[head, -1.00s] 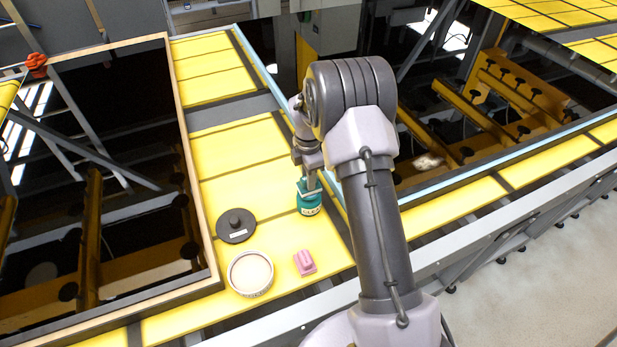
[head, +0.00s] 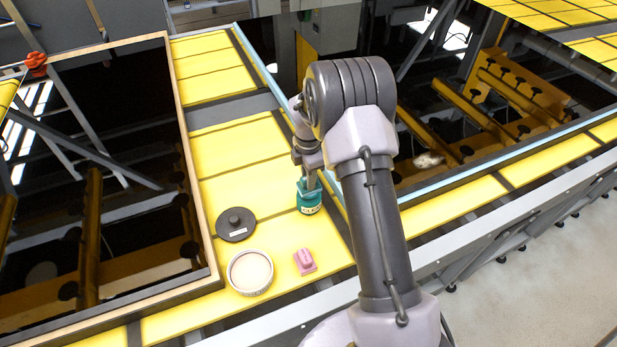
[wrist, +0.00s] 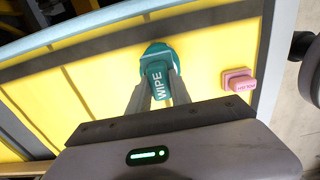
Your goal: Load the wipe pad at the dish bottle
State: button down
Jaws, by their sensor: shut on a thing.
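The wipe pad (wrist: 158,82) is a teal block marked WIPE, gripped between the two fingers of my gripper (wrist: 161,76) in the wrist view. Directly beyond it is a rounded teal body (wrist: 153,49), which I take to be the dish bottle. In the head view a teal bottle shape with a pale label (head: 310,208) stands on the yellow bench, under my gripper (head: 311,180). The pad is over or against the bottle's top. I cannot tell whether they touch, as the fingers and pad hide the join.
A framed opening (head: 213,262) borders the bench at left. The bench (head: 245,160) behind is clear.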

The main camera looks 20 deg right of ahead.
jog(key=shift+s, duration=0.1)
dwell(0.3)
notch_tip(320, 180, up, 7)
jog(key=p, duration=0.5)
dwell(0.5)
